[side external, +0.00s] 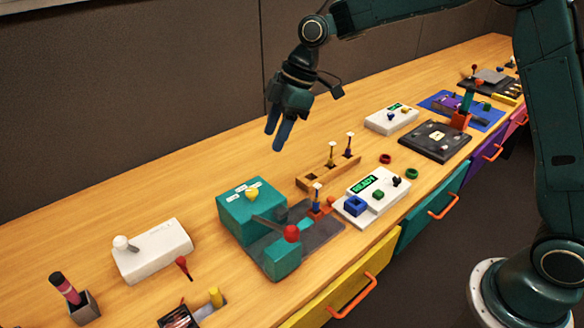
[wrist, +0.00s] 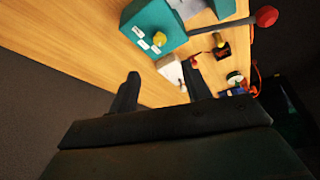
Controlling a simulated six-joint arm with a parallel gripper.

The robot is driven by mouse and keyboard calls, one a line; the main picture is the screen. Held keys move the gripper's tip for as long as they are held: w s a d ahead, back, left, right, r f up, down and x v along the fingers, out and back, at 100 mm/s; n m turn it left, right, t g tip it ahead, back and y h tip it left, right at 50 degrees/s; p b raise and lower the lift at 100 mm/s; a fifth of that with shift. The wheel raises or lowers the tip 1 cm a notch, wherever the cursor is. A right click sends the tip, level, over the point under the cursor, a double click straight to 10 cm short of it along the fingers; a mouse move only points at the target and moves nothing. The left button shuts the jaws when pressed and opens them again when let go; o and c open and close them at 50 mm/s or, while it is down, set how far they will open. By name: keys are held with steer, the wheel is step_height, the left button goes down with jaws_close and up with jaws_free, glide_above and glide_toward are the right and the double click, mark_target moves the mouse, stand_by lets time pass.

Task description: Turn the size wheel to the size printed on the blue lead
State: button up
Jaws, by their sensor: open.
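The size wheel looks to be the yellow knob (side external: 252,194) on top of the teal box (side external: 236,218), beside small white labels. The knob also shows in the wrist view (wrist: 159,39), with labels (wrist: 143,44) near it; their print is too small to read. My gripper (side external: 278,138) is open and empty, high above the bench behind the teal box. Its two fingers show apart in the wrist view (wrist: 161,90).
A lever with a red ball (side external: 291,233) sticks out before the teal box. A wooden rack (side external: 312,182) with upright pieces and a white unit reading READY (side external: 348,211) stand to the right. A white box (side external: 153,253) is at left. Bare wood lies behind.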

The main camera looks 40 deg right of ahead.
mark_target(252, 191)
steer(key=shift+w+a+f, duration=0.1)
steer(key=shift+f, duration=0.1)
steer(key=x, duration=1.3)
steer(key=shift+a+f, duration=0.2)
steer(key=shift+f, duration=0.05)
steer(key=c, duration=1)
